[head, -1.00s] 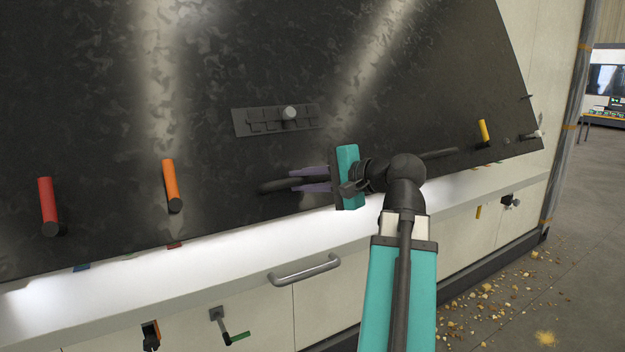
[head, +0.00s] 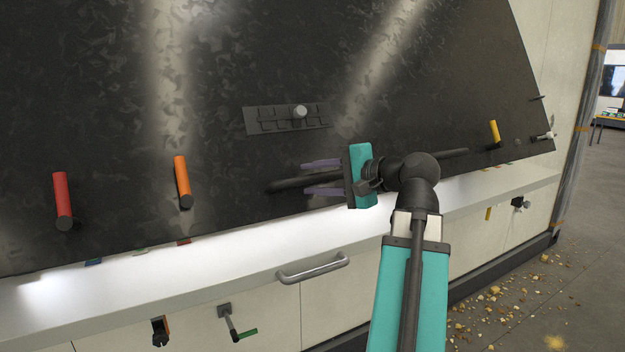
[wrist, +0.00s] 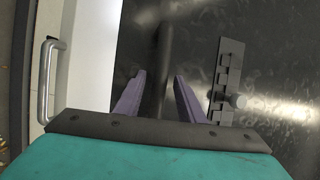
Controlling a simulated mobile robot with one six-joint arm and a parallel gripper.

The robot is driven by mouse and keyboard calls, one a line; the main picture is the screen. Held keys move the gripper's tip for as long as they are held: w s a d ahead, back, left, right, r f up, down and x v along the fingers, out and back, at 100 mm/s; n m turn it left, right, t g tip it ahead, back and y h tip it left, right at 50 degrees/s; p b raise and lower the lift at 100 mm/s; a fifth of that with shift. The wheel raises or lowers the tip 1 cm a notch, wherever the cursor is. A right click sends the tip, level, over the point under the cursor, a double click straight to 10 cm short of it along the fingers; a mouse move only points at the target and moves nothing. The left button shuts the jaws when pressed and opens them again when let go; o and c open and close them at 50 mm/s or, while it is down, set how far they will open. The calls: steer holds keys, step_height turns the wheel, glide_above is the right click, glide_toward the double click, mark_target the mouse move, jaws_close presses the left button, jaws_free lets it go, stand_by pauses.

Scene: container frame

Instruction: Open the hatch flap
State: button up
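The hatch flap (head: 240,60) is a large dark, mottled, sloping panel that looks shut against the pale cabinet. A long black bar handle (head: 288,184) runs along its lower part; it also shows in the wrist view (wrist: 166,45). My gripper (head: 304,178) is at the bar's left part, its purple fingers spread apart. In the wrist view my gripper (wrist: 158,85) is open, with the bar running between the two fingers' lines. Neither finger visibly presses on the bar. I cannot tell how deep the bar sits between them. My arm hides part of the bar.
A grey latch plate with a knob (head: 288,117) sits above the bar. Red (head: 63,198), orange (head: 182,180) and yellow (head: 494,132) pegs stick out of the flap. A metal drawer handle (head: 313,268) is below the white ledge. Crumbs (head: 500,295) litter the floor at right.

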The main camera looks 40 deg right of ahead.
steer(key=b+v, duration=0.3)
steer(key=v, duration=1)
steer(key=shift+s, duration=0.1)
stand_by(0.7)
